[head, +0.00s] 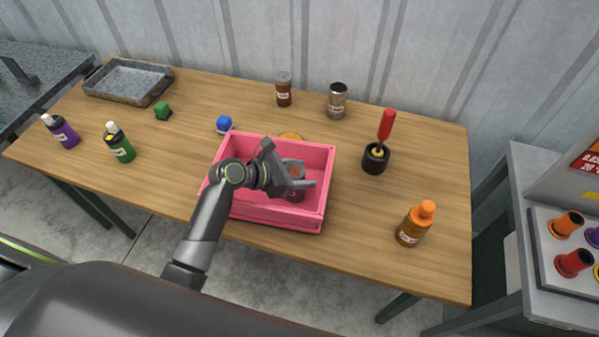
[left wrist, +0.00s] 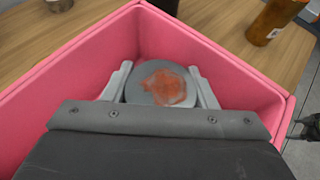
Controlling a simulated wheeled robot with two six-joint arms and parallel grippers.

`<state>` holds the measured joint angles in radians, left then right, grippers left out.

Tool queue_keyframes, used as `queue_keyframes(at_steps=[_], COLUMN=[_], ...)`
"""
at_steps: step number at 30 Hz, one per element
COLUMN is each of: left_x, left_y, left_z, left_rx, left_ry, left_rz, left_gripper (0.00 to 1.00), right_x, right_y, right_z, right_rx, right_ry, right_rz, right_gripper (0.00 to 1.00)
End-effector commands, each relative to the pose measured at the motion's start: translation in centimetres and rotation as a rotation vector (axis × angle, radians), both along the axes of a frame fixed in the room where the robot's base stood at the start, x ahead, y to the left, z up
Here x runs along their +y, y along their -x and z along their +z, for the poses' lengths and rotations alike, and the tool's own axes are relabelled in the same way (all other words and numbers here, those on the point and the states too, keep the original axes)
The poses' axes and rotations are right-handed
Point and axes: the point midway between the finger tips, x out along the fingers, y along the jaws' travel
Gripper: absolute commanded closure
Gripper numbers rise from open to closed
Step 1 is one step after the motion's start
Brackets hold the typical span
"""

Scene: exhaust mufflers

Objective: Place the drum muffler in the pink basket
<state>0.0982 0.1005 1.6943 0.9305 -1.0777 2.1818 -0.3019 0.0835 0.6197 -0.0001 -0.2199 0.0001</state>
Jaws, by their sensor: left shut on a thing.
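The pink basket (head: 262,212) stands at the front middle of the wooden table. It also fills much of the left wrist view (left wrist: 205,60). My left gripper (head: 302,176) reaches inside the basket from the left. Its two fingers close on the sides of the drum muffler (left wrist: 165,83), a grey round piece with a reddish rusty patch on its top face. In the head view the drum muffler (head: 295,192) is partly hidden by the gripper. I cannot tell whether it touches the basket floor. My right gripper is not in view.
An orange bottle (head: 412,225) and a black pot with a red-handled brush (head: 376,158) stand right of the basket. Bottles and a metal tray (head: 128,82) are left.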

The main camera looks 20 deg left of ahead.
Motion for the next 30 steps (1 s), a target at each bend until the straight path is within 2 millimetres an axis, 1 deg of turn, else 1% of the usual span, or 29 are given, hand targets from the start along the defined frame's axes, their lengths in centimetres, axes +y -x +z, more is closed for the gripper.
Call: queue_keyframes(at_steps=[10,11,15,16,26,30], left_x=[0.0,0.0,0.0,0.0,0.0,1.1], left_y=[0.0,0.0,0.0,0.0,0.0,0.8], left_z=[-0.3,-0.4,-0.3,-0.3,0.0,0.5], left_rx=[-0.001,0.000,0.000,-0.001,-0.002,-0.003], left_ry=[0.001,0.000,0.000,-0.001,0.000,-0.004], left_rz=[0.000,0.000,0.000,0.000,0.000,0.002], left_gripper=[0.74,0.47,0.29,0.26,0.26,0.26], right_x=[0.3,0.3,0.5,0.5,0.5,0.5], right_y=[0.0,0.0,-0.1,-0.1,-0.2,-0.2], right_z=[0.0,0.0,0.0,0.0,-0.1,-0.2], right_rx=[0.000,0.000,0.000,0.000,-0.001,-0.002], right_ry=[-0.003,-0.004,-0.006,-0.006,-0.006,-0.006], right_rz=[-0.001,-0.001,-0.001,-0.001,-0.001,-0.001], right_gripper=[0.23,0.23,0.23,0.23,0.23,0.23])
